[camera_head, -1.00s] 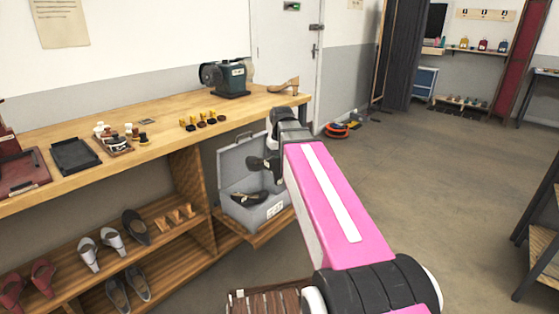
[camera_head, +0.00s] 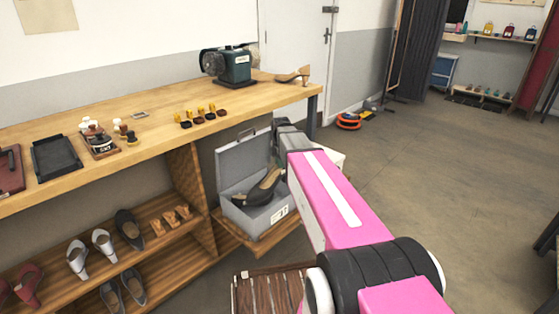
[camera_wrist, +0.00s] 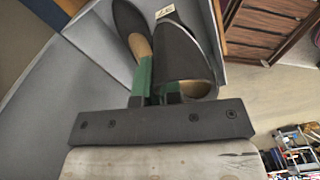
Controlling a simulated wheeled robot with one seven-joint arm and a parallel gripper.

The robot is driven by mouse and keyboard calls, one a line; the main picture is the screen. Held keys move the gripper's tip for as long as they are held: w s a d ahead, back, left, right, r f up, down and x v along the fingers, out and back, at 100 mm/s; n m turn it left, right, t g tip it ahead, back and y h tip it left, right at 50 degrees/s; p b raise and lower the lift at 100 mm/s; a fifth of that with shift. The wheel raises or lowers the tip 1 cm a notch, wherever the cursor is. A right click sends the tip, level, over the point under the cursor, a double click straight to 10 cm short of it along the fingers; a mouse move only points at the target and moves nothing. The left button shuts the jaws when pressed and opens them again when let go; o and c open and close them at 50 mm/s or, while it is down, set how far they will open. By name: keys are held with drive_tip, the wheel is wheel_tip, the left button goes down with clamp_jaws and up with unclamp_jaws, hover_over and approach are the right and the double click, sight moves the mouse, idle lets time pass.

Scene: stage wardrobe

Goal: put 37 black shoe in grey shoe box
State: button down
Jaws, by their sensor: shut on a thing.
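The grey shoe box (camera_head: 228,180) stands open on a low wooden shelf below the bench, with its lid raised at the back. Black shoes (camera_head: 257,192) with tan insoles show in it in the head view, close together. In the wrist view one black shoe (camera_wrist: 128,22) lies at the left. The black shoe with a 37 tag (camera_wrist: 190,55) is beside it, at my gripper (camera_wrist: 157,88). The green fingers are shut on this shoe's open rear edge. It is at or just above the box; contact with its floor cannot be told. My arm hides the fingers in the head view.
The bench (camera_head: 100,113) overhangs the shelf, carrying a machine (camera_head: 229,67), a tan shoe (camera_head: 293,76) and polish tins. Other shoes (camera_head: 103,243) stand on shelves at the left. A slatted wooden thing (camera_head: 268,290) is near my base.

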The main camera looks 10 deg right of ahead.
wheel_tip(320, 180, down, 15)
drive_tip(key=shift+w+f+n, duration=0.2)
drive_tip(key=shift+w+n, duration=0.1)
idle(1.2)
drive_tip(key=shift+f, duration=0.45)
idle(1.6)
drive_tip(key=c, duration=1.2)
unclamp_jaws()
wheel_tip(320, 180, up, 11)
